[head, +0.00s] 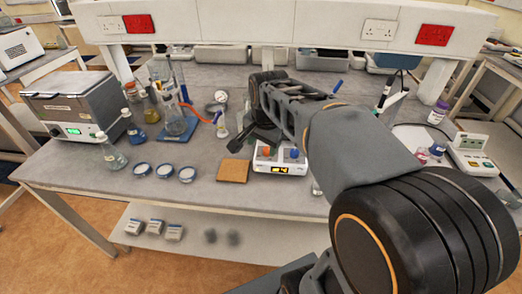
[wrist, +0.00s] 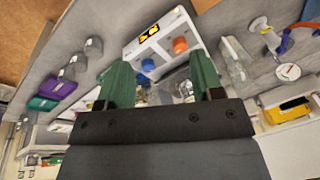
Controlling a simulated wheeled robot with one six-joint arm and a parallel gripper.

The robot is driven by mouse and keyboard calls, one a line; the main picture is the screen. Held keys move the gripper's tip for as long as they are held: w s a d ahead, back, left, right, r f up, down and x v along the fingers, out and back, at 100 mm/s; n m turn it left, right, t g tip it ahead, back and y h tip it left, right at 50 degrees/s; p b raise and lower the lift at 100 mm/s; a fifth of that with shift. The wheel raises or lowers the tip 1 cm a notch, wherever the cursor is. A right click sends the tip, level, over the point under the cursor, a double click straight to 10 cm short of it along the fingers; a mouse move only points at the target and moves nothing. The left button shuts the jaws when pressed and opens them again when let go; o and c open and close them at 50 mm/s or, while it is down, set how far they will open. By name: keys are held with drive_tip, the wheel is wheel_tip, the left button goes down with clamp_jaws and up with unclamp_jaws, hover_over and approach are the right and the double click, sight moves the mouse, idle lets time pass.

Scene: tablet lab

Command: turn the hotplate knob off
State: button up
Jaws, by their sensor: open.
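The hotplate (head: 263,165) is a small white unit on the bench, with a lit yellow display on its front. It carries an orange-red knob (head: 266,152) on the left and a blue knob (head: 294,153) on the right. In the wrist view the hotplate (wrist: 165,38) appears turned around, with the orange knob (wrist: 180,45) right of the blue knob (wrist: 148,65). My gripper (wrist: 162,72) is open, its two green fingers apart with nothing held. The blue knob shows between the fingers, apart from them. In the head view my arm and gripper hide the hotplate's back.
A brown square mat (head: 233,171) lies left of the hotplate, beside several round dishes (head: 164,171). Glassware on a blue-based stand (head: 178,137) is further left. A grey bath (head: 70,105) stands at the far left, and a white instrument (head: 474,160) at the right.

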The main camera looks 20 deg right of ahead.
sight(267, 149)
drive_tip(key=w+d+f+m+g, duration=0.1)
drive_tip(key=w+d+m, duration=0.2)
drive_tip(key=w+m, duration=0.35)
drive_tip(key=w+d+m+g, duration=0.1)
drive_tip(key=w+d+m, duration=0.35)
drive_tip(key=m, duration=0.25)
drive_tip(key=f, duration=0.9)
drive_tip(key=w+f, duration=0.1)
drive_tip(key=f, duration=0.3)
drive_tip(key=shift+a+f, duration=0.2)
drive_tip(key=shift+f, duration=0.2)
drive_tip(key=shift+c, duration=0.2)
